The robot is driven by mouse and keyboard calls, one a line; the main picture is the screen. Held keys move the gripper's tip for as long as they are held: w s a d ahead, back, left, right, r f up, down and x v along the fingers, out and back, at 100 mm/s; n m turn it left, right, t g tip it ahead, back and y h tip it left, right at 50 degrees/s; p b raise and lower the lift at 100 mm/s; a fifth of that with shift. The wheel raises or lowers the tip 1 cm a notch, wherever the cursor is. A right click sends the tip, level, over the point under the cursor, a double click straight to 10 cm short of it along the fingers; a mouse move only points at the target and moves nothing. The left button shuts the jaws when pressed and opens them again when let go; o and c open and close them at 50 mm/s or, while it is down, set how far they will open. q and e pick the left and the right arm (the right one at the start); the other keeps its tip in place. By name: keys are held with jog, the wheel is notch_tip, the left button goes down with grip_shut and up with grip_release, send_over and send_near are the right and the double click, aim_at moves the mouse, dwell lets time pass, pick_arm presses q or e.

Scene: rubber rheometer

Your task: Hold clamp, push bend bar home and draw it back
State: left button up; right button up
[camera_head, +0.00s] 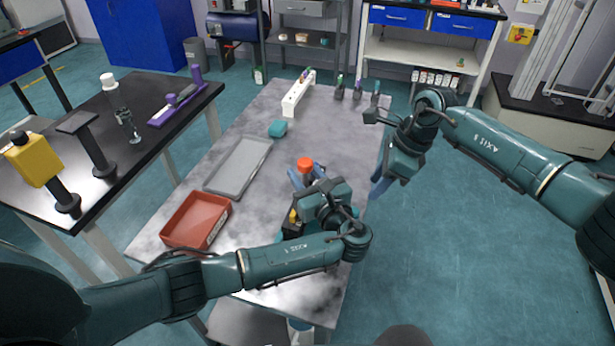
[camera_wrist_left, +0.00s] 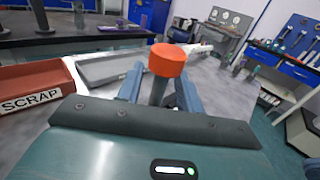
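A knob with an orange-red cap (camera_head: 305,163) on a grey post stands up from the near part of the grey table; I cannot tell whether it belongs to the clamp. The cap also shows in the left wrist view (camera_wrist_left: 167,60). My left gripper (camera_head: 306,177) has its blue fingers spread on either side of the post, with narrow gaps seen in the wrist view (camera_wrist_left: 158,92). A dark piece with a yellow part (camera_head: 293,216) is mostly hidden under my left wrist. My right gripper (camera_head: 381,187) hangs at the table's right edge; its opening is unclear. I cannot make out the bend bar.
A red scrap tray (camera_head: 227,213) and a grey tray (camera_head: 264,148) lie left of the left gripper. A teal block (camera_head: 278,129), a white rack (camera_head: 291,103) and several small dark tools (camera_head: 357,91) stand farther back.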

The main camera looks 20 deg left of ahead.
pick_arm(q)
jog(key=shift+c, duration=0.2)
grip_shut()
